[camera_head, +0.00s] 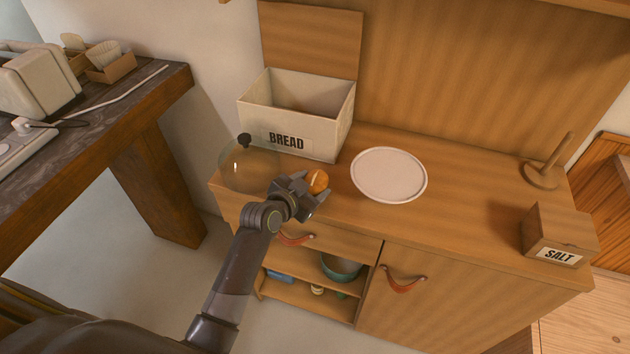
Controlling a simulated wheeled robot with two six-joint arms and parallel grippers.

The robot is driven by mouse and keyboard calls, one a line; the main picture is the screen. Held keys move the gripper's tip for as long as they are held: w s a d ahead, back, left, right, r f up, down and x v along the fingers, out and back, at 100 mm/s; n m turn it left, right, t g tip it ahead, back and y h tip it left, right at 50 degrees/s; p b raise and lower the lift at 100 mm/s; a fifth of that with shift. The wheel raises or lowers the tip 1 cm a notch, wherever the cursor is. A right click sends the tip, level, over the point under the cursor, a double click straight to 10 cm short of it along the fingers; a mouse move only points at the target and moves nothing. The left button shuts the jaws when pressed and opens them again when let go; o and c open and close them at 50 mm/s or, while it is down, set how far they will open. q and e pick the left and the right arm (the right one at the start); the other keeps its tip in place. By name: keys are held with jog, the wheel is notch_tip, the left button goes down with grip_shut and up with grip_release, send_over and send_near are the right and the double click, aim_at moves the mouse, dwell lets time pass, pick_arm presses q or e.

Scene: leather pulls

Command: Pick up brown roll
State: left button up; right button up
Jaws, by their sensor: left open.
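The brown roll (318,181) is a small round orange-brown bun with a pale line across it. It lies on the wooden cabinet top, in front of the bread box and left of the white plate. My left gripper (311,192) is open at the roll, its fingers on the near side and partly around it. I cannot tell whether the fingers touch the roll. Part of the roll is hidden by the gripper. My right gripper is not in view.
A bread box (300,122) with its lid up stands behind. A glass dome (240,168) with a dark knob is close on the left. A white plate (389,175) lies right. A salt box (556,238) and wooden stand (543,176) are farther right. Cabinet top between plate and salt box is clear.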

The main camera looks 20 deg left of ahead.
pick_arm(q)
jog(key=shift+w+f, duration=0.1)
jog(key=shift+w, duration=0.1)
jog(key=shift+c, duration=0.3)
jog(key=c, duration=0.6)
